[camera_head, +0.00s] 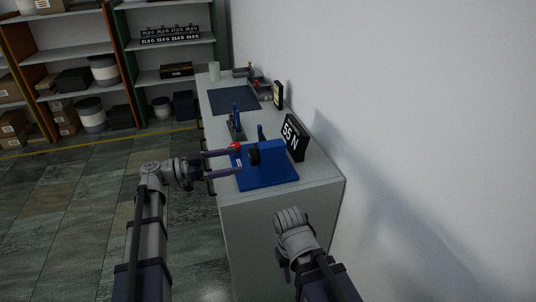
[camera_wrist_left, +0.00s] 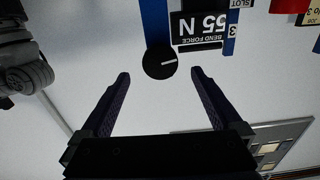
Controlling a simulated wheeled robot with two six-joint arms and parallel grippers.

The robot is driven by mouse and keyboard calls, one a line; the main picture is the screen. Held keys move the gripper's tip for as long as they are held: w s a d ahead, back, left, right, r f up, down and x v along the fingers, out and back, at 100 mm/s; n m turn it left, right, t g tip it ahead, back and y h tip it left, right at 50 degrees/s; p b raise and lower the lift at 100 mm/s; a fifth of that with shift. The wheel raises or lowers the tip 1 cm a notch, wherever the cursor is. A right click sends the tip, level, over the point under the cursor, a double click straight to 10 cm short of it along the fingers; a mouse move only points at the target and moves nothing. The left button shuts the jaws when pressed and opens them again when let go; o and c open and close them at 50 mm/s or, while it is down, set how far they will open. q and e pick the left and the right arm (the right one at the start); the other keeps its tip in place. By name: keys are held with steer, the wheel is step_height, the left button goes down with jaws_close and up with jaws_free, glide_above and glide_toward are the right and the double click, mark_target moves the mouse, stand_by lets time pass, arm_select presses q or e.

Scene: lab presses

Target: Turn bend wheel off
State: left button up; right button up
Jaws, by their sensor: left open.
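The bend wheel is a round black knob (camera_head: 253,156) on the side of a blue press (camera_head: 271,156). In the left wrist view the wheel (camera_wrist_left: 159,61) shows a white pointer line directed to the right and slightly upward. My left gripper (camera_head: 241,160) is open, its two dark fingers reaching toward the wheel. In the left wrist view the open fingertips (camera_wrist_left: 160,76) lie on either side of the wheel's near edge, with gaps; I see no contact. A black sign (camera_head: 293,136) reads 55 N. My right arm shows at the lower middle, but its fingers are not visible.
The press stands on a blue base plate (camera_head: 267,183) at the near end of a white bench (camera_head: 325,182) along the wall. Behind it are a small blue-handled device (camera_head: 236,125) and a dark mat (camera_head: 234,100). Open floor (camera_head: 85,205) lies left.

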mark_target(250, 157)
arm_select(q)
steer(key=shift+x, duration=3.95)
steer(key=shift+c, duration=0.3)
steer(key=c, duration=1.3)
steer(key=shift+n, duration=1.4)
steer(key=o, duration=1.4)
steer(key=shift+c, duration=0.2)
steer(key=shift+a, duration=0.1)
steer(key=v, duration=0.7)
steer(key=shift+a, duration=0.35)
steer(key=shift+s, duration=0.15)
